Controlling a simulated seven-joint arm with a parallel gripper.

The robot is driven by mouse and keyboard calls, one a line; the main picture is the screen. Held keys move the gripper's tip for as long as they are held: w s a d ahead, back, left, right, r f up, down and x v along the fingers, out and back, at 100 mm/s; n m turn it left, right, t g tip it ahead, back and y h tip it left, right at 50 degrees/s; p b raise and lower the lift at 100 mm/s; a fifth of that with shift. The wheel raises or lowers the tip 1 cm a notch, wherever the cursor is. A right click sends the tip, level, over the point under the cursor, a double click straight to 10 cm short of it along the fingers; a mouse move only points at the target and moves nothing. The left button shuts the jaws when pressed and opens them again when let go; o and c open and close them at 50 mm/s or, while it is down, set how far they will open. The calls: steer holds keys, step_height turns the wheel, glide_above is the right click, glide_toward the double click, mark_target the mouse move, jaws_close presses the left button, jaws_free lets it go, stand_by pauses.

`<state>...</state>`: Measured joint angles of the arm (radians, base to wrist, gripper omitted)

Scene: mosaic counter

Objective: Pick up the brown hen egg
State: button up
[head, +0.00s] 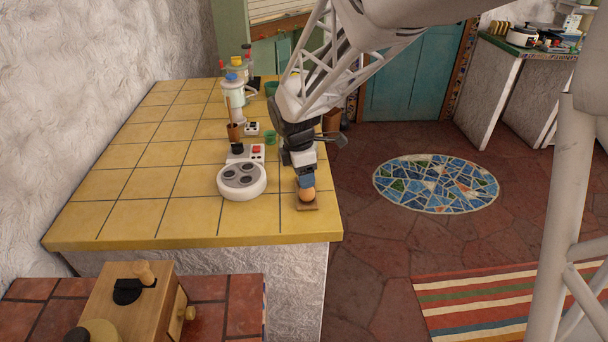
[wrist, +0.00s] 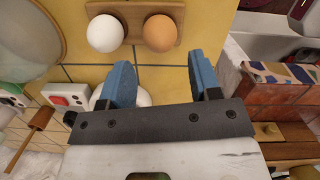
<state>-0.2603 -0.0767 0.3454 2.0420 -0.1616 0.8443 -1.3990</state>
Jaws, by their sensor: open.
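The brown hen egg (head: 306,194) sits in a small wooden holder (head: 307,207) near the counter's right edge. In the wrist view the brown egg (wrist: 160,32) sits to the right of a white egg (wrist: 105,33), both in the same wooden holder (wrist: 133,10). The white egg cannot be made out in the head view. My gripper (head: 306,181) is close to the brown egg in the head view and partly overlaps it. In the wrist view my gripper (wrist: 160,63) is open, with its two blue fingers apart and nothing between their tips.
A white round device with dark discs (head: 242,180) stands left of the holder. A small box with a red button (head: 256,149) and bottles (head: 234,92) stand farther back. The yellow tiled counter (head: 150,182) is clear on the left. A wooden grinder (head: 135,295) stands in front.

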mark_target(307, 191)
steer(key=shift+d+f, duration=0.1)
steer(key=shift+f, duration=0.65)
steer(key=shift+f, duration=0.1)
steer(key=shift+w+d+f, duration=0.1)
steer(key=shift+d+f, duration=0.1)
steer(key=shift+f, duration=1.05)
steer(key=shift+d+f, duration=0.2)
steer(key=shift+f, duration=1)
steer(key=shift+c, duration=0.4)
steer(key=c, duration=0.4)
